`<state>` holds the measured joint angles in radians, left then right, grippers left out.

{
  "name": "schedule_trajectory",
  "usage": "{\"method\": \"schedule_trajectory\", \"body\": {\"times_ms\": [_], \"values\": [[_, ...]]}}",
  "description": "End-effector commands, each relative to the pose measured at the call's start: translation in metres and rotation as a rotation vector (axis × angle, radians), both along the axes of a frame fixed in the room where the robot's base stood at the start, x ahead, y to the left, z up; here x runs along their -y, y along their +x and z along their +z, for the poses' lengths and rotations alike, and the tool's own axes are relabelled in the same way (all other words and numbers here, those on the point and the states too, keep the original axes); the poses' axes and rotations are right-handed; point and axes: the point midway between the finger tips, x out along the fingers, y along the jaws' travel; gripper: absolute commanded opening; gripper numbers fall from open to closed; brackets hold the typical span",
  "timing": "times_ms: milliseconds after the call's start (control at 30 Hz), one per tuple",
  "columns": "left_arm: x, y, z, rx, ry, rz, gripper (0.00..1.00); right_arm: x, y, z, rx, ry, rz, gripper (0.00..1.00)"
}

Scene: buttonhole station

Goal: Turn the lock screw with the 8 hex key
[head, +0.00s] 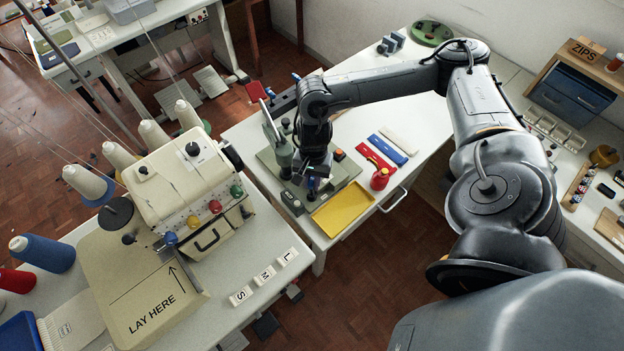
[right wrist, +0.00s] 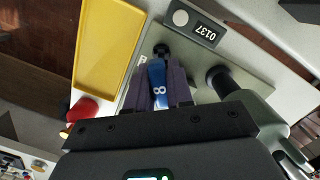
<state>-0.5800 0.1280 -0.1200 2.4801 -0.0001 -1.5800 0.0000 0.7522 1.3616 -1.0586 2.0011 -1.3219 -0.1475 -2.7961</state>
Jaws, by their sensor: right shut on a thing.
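My right gripper (head: 312,188) is over the front of the grey-green buttonhole machine (head: 265,158) on the white table. In the right wrist view its two dark fingers (right wrist: 155,92) are closed on the blue handle of the hex key (right wrist: 158,78), marked 8. A round black part (right wrist: 161,50) shows just past the end of the handle, above the machine's base plate. I cannot tell whether it is the lock screw, or whether the key's tip sits in it; the key's shaft is hidden. My left gripper is in neither view.
A counter reading 0137 (right wrist: 195,27) is close to the fingers. A sewing machine (head: 180,190) stands on the left table.

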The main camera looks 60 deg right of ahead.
Motion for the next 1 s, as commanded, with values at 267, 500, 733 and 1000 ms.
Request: {"method": "schedule_trajectory", "body": {"times_ms": [267, 500, 733, 1000], "values": [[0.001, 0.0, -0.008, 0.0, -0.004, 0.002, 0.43, 0.0, 0.001, -0.002, 0.002, -0.001, 0.063, 0.0], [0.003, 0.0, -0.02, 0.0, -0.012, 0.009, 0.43, 0.0, 0.001, -0.003, 0.002, -0.001, 0.213, 0.0], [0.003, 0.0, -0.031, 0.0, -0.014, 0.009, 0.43, 0.0, 0.003, -0.002, 0.006, -0.002, 0.241, 0.0], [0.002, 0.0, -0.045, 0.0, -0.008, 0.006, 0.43, -0.001, 0.003, -0.001, 0.007, -0.001, 0.271, 0.0]]}}
